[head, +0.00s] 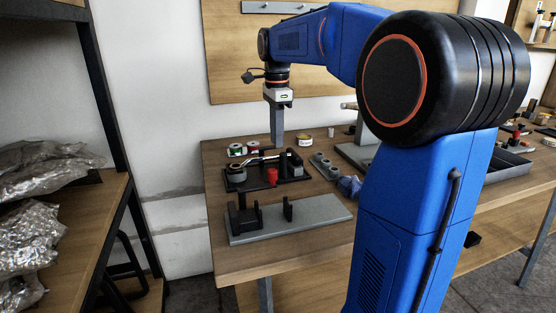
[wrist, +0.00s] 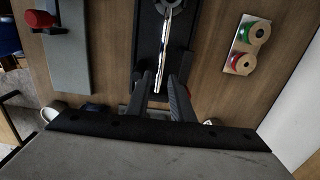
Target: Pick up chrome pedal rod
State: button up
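The chrome pedal rod (head: 264,158) lies along a black tray (head: 280,181) on the wooden bench. In the wrist view the shiny rod (wrist: 163,45) runs from the top edge down to the space between my fingers. My gripper (head: 277,147) points straight down above the tray, close to the rod. In the wrist view my gripper (wrist: 157,82) has its two dark fingers apart, with the rod's near end appearing in the gap between them. I see no finger touching the rod; the height gap is hard to judge.
A red cup (head: 272,176) stands at the tray's front. A grey plate with black brackets (head: 318,217) lies in front. Red and green spools (head: 237,150) sit behind the tray. A grey block with holes (head: 325,166) and a blue cloth (head: 349,186) lie right.

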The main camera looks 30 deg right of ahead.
aim_at(264, 161)
jog(key=shift+d+f, duration=0.15)
jog(key=shift+f, duration=1.1)
jog(key=shift+d+f, duration=0.1)
jog(key=shift+f, duration=1.1)
grip_shut()
